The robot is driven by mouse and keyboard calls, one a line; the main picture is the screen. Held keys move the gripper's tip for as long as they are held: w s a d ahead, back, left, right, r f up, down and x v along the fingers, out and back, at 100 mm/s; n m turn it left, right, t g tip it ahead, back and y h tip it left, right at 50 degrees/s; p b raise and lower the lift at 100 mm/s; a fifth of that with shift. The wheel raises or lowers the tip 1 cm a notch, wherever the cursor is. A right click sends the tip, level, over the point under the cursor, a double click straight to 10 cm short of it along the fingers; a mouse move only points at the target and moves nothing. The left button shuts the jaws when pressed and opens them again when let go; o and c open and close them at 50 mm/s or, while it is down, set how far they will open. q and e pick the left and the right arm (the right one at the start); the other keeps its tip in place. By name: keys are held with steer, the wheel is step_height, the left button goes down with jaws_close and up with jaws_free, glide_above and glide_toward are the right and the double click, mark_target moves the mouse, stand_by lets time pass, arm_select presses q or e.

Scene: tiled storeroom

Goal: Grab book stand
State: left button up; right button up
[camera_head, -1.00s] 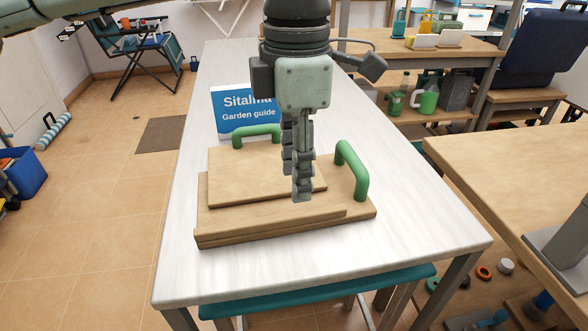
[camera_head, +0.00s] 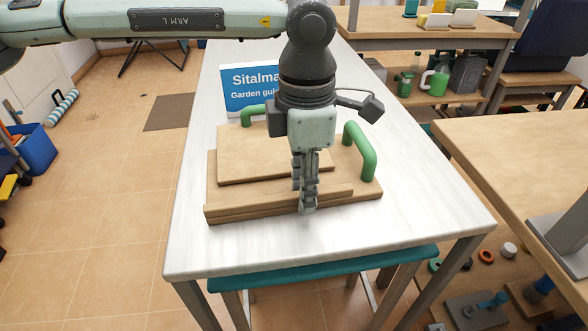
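The wooden book stand (camera_head: 243,160) lies on the white table (camera_head: 235,246), with stacked flat boards and two green handles, one at the back and one at the right (camera_head: 366,152). My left gripper (camera_head: 303,200) points straight down in front of the stand's middle, its tips overlapping the front edge of the boards. The two fingers line up almost one behind the other, so the gap between them and any contact with the boards cannot be told. The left gripper and wrist hide part of the stand. My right gripper is not in view.
A blue "Garden guide" book (camera_head: 246,88) stands upright behind the stand, partly hidden by my wrist. A teal-edged bench (camera_head: 320,268) is under the table's front. A wooden bench (camera_head: 520,160) stands at the right. The table is bare around the stand.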

arm_select(q)
jaws_close()
steer(key=shift+w+r, duration=0.1)
steer(key=shift+r, duration=0.1)
